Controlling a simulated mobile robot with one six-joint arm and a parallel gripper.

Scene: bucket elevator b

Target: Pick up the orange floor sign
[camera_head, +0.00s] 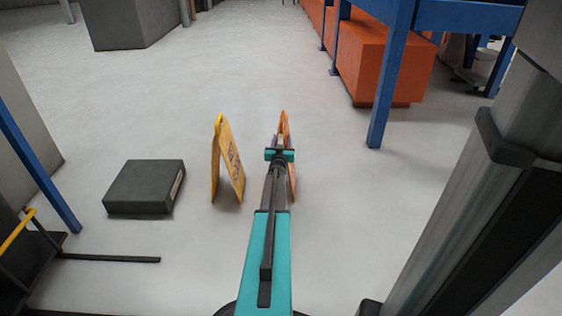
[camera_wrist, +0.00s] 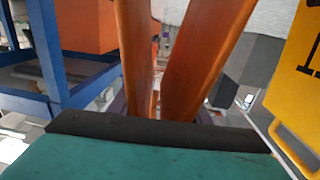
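The orange floor sign (camera_head: 285,122) stands upright straight ahead in the head view, mostly hidden behind my arm. My gripper (camera_head: 280,151) is at its upper part, in line with it. In the wrist view the sign's two orange panels (camera_wrist: 188,60) fill the middle, spread apart at the top of the picture and converging towards the dark edge of my teal gripper body.
A yellow floor sign (camera_head: 228,160) stands close on the left, also in the wrist view (camera_wrist: 300,95). Further left lies a dark grey box (camera_head: 145,187). A blue frame (camera_head: 392,80) and orange blocks (camera_head: 385,65) stand at the right. The floor ahead is clear.

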